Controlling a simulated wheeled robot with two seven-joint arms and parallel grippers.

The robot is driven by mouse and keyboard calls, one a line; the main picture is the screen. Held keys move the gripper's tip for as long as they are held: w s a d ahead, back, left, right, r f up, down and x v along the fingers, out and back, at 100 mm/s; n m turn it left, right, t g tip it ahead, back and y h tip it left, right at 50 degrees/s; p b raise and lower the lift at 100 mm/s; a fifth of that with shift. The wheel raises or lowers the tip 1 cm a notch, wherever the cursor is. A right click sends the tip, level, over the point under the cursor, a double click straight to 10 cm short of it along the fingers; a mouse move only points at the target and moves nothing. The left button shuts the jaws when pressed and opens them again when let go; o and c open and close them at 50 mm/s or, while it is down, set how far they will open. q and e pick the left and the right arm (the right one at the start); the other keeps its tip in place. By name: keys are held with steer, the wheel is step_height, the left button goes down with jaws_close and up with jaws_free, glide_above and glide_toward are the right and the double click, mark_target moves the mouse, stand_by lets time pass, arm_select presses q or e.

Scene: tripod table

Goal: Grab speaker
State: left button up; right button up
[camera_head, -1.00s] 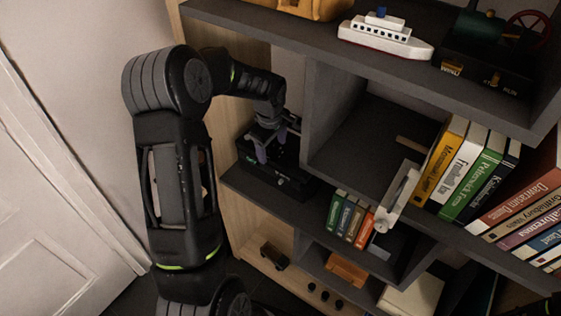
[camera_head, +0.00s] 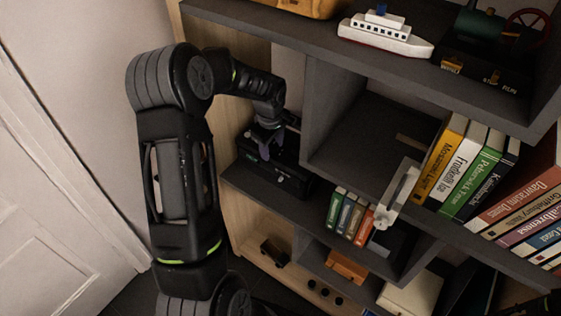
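A black box-shaped device that looks like the speaker (camera_head: 288,180) stands on the left middle shelf, against the light wood side panel. My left gripper (camera_head: 265,150) reaches in from the left and is right at the device, over its top and left part. The gripper and wrist hide part of the device's back and top. My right gripper is not in view.
The dark shelf (camera_head: 236,181) boxes the device in, with a divider (camera_head: 314,120) to its right. Small books (camera_head: 350,217) stand right of it below. A white toy ship (camera_head: 385,35) is on the top shelf, and larger books (camera_head: 455,165) stand at right. A white door (camera_head: 50,220) is at left.

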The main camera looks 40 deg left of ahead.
arm_select(q)
jaws_close()
stand_by(0.4)
steer(key=shift+w+r, duration=0.15)
steer(key=shift+w, duration=0.05)
steer(key=shift+r, duration=0.1)
steer(key=shift+a+r, duration=0.1)
steer(key=shift+r, duration=0.05)
steer(key=shift+r+b, duration=0.7)
steer(key=shift+r, duration=0.75)
steer(key=s+d+b, duration=0.2)
steer(key=s+d, duration=0.1)
steer(key=s, duration=0.5)
steer(key=s+d+b, duration=0.2)
steer(key=s+d, duration=0.1)
steer(key=s, duration=0.6)
steer(key=shift+d, duration=0.35)
steer(key=shift+w, duration=0.1)
